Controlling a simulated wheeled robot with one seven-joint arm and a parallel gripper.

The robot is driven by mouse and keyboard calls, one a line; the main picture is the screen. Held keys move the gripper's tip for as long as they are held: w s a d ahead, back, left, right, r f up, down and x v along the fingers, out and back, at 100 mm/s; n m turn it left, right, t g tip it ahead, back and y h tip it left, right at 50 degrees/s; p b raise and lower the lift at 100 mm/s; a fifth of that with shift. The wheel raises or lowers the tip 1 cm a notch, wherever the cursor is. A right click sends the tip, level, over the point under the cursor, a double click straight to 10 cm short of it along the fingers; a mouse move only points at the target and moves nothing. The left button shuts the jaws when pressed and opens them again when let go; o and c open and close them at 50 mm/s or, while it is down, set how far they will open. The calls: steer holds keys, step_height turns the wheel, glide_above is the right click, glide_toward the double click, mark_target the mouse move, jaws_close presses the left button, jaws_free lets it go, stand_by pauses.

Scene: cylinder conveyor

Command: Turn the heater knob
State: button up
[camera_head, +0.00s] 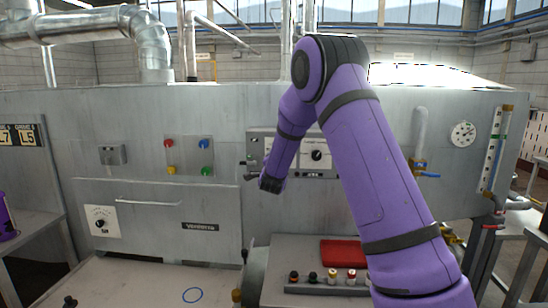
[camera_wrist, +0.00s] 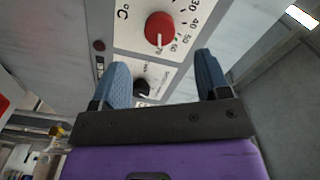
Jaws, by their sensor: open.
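In the wrist view a round red knob (camera_wrist: 159,29) sits on a white dial plate marked °C with numbers around it. My gripper (camera_wrist: 163,76) is open, with its two blue fingers wide apart and nothing held between them. The red knob lies beyond the fingertips, toward the top of the picture, apart from them. A smaller black knob (camera_wrist: 141,87) on a lower plate shows beside the left finger. In the head view my gripper (camera_head: 270,184) is in front of the grey machine's control panel. I cannot make out the red knob there; my arm covers part of the panel.
The grey machine (camera_head: 225,110) spans the view. Colored buttons (camera_head: 187,156) are to the left of my gripper, and a white dial plate (camera_head: 101,222) is lower left. A red block (camera_head: 342,253) and a row of small knobs (camera_head: 330,282) are below. Pipes and a gauge (camera_head: 463,133) are at right.

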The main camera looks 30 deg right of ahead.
steer(key=x, duration=0.8)
steer(key=shift+w+d, duration=0.2)
steer(key=shift+d, duration=0.15)
steer(key=c, duration=0.9)
